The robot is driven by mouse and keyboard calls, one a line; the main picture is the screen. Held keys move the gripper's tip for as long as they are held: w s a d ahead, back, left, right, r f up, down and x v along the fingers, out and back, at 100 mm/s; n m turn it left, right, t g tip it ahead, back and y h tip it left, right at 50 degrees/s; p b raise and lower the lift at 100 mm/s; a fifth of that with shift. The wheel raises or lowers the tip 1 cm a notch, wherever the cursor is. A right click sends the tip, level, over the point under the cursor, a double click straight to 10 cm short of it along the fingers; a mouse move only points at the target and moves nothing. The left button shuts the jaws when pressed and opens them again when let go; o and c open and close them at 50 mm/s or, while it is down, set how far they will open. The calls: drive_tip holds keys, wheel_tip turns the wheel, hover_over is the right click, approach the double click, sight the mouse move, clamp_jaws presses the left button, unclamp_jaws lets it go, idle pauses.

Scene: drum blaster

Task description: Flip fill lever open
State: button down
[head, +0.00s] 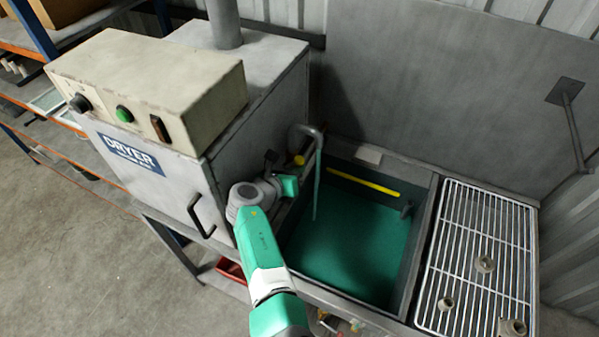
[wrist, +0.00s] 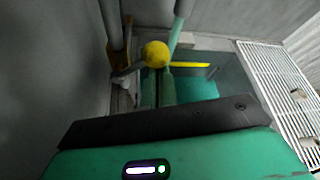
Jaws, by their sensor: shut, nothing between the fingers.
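The fill lever's yellow ball knob (head: 298,160) stands beside the bent fill pipe (head: 304,130), at the tank's left edge next to the dryer. In the wrist view the knob (wrist: 155,53) is in the upper middle, with a grey lever arm (wrist: 127,71) running left from it. My gripper (wrist: 160,75) is shut and empty, its green fingers together just below the knob in the picture. I cannot tell whether they touch it. In the head view my gripper (head: 289,185) is partly hidden by my wrist. A pale green streak (head: 316,190) runs down from the pipe's mouth.
The dryer box (head: 180,170) stands close on the left, with a black handle (head: 200,217) on its front. The tank (head: 425,225) has a green interior and a yellow strip (head: 365,180). A wire rack (head: 480,250) with small parts lies right. A raised lid (head: 440,90) stands behind.

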drive_tip(key=shift+w+a+r, duration=0.25)
drive_tip(key=shift+a+r, duration=0.25)
drive_tip(key=shift+a, duration=0.05)
drive_tip(key=shift+a+r, duration=0.1)
idle(0.4)
drive_tip(key=s+a+p, duration=0.3)
drive_tip(key=s+p, duration=0.2)
drive_tip(key=s, duration=0.3)
drive_tip(key=shift+s+a, duration=0.35)
drive_tip(key=shift+a, duration=0.05)
drive_tip(key=shift+r, duration=0.1)
